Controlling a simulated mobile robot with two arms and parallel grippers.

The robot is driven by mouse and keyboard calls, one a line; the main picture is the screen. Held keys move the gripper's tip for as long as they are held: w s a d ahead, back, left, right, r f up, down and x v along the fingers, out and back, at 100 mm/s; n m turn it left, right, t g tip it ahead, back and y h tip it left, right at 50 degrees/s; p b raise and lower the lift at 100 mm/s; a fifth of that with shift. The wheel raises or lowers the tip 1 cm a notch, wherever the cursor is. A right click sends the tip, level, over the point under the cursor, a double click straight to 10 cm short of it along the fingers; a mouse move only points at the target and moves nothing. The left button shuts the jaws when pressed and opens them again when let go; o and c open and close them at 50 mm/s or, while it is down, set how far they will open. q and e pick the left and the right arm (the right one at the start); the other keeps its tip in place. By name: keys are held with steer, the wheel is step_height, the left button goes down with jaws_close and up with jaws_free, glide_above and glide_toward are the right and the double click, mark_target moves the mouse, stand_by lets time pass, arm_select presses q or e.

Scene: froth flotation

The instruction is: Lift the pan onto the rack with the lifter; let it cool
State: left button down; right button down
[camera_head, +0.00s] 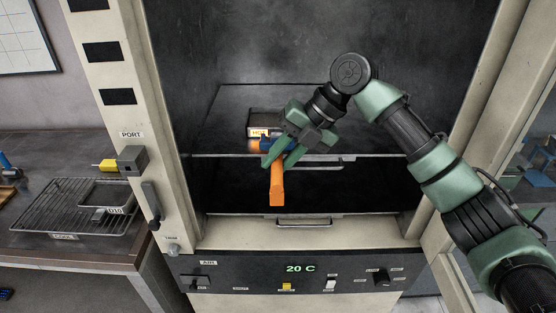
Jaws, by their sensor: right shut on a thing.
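My right gripper (281,158) reaches into the open oven and is shut on the orange handle of the lifter (277,188). The handle hangs toward me below the jaws. A blue part of the lifter shows just left of the jaws. A small dark pan (263,117) with a pale label on its front sits on the upper oven shelf, just behind the gripper. The gripper hides where the lifter and pan meet, so I cannot tell whether they touch. The wire rack (40,226) lies on the bench at left. My left gripper is not in view.
A grey tray (104,191) with a tag stands on the right part of the rack. A yellow plug-like piece (106,165) is at the port on the oven's left post. The panel display (300,268) reads 20 C. The rack's left half is clear.

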steer(key=shift+r, duration=0.15)
stand_by(0.5)
steer(key=shift+r+p, duration=1.05)
steer(key=shift+r, duration=0.35)
